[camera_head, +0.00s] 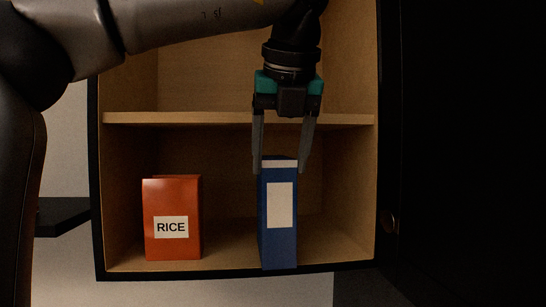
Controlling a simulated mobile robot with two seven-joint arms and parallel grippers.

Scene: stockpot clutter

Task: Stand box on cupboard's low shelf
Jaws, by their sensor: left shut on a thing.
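A blue box (264,230) with a white label and a pale top band stands upright at the right part of the cupboard's low shelf (225,258), close to its front edge. My left gripper (280,168) reaches down from above in front of the upper shelf and is shut on the top of the blue box, one finger at each side. Whether the box's base rests fully on the shelf floor is hard to tell. My right gripper is not in view.
A red box labelled RICE (173,246) stands on the low shelf at the left, with a gap between it and the blue box. The upper shelf board (190,118) is just above. A dark open door (455,150) is at the right.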

